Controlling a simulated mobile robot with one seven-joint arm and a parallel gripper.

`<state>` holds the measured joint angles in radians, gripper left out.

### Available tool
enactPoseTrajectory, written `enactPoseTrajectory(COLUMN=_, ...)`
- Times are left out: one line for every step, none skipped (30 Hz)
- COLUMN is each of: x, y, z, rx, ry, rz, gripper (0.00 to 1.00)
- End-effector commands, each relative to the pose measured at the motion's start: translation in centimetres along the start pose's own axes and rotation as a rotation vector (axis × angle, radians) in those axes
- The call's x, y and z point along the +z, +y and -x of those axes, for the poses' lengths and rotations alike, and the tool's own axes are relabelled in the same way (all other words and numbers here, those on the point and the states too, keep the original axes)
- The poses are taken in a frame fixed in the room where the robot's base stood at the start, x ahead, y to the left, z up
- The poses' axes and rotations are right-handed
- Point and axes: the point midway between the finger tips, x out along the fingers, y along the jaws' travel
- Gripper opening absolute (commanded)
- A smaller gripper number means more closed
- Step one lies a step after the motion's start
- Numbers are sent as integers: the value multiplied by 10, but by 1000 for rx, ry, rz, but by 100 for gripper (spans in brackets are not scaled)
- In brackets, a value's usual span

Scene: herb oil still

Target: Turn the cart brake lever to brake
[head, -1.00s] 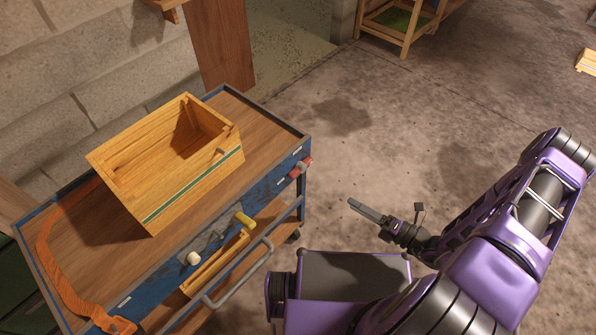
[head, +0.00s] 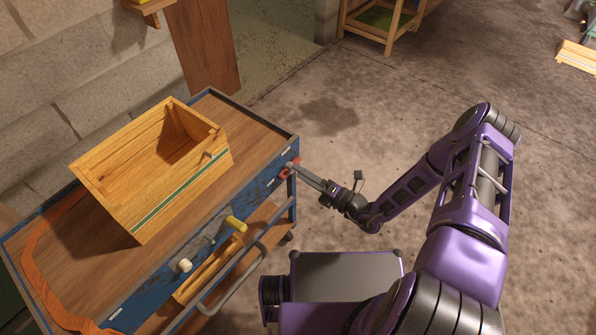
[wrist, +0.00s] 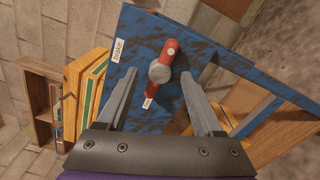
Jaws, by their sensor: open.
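The cart's brake lever (head: 290,168) is red and sits at the right end of the blue front panel, partly hidden by my fingers in the head view. In the wrist view the red lever (wrist: 171,48) has a round grey hub and lies slanted, one end up-right, the other down-left. A white label reading "brake" (wrist: 118,50) is to its upper left. Another white mark (wrist: 147,103) is by its lower end, too small to read. My gripper (wrist: 160,76) is open, with a finger on either side of the lever. I cannot tell whether they touch it.
A wooden box (head: 187,195) with a green stripe stands on the cart top (head: 250,122). An orange strap (head: 45,290) lies at the left.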

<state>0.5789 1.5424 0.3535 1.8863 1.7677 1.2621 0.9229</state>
Motion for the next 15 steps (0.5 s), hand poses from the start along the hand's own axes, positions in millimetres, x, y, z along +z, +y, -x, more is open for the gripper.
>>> enactPoseTrajectory(x=0, y=-1, z=-6, rx=0, ry=1, rz=0, gripper=68)
enactPoseTrajectory(x=0, y=-1, z=-10, rx=0, ry=1, rz=0, gripper=68)
enactPoseTrajectory(x=-1, y=0, z=-13, rx=0, ry=2, rz=0, gripper=68)
enactPoseTrajectory(x=-1, y=0, z=-15, rx=0, ry=2, rz=0, gripper=68)
enactPoseTrajectory(x=0, y=0, z=-17, rx=0, ry=1, rz=0, gripper=68)
enactPoseTrajectory(x=0, y=0, z=-18, rx=-1, ry=0, rz=0, gripper=68)
enactPoseTrajectory(x=0, y=0, z=-19, rx=-1, ry=0, rz=0, gripper=68)
enactPoseTrajectory(x=0, y=0, z=-20, rx=-1, ry=0, rz=0, gripper=68)
enactPoseTrajectory(x=0, y=0, z=-20, rx=-1, ry=-1, rz=0, gripper=68)
enactPoseTrajectory(x=0, y=0, z=-20, rx=-1, ry=-1, rz=0, gripper=68)
enactPoseTrajectory(x=0, y=0, z=-20, rx=-1, ry=-1, rz=0, gripper=68)
enactPoseTrajectory(x=0, y=0, z=-20, rx=-1, ry=-1, rz=0, gripper=68)
enactPoseTrajectory(x=0, y=0, z=-20, rx=-1, ry=-1, rz=0, gripper=68)
enactPoseTrajectory(x=0, y=0, z=-20, rx=-1, ry=-1, rz=0, gripper=68)
enactPoseTrajectory(x=0, y=0, z=-20, rx=-1, ry=-1, rz=0, gripper=68)
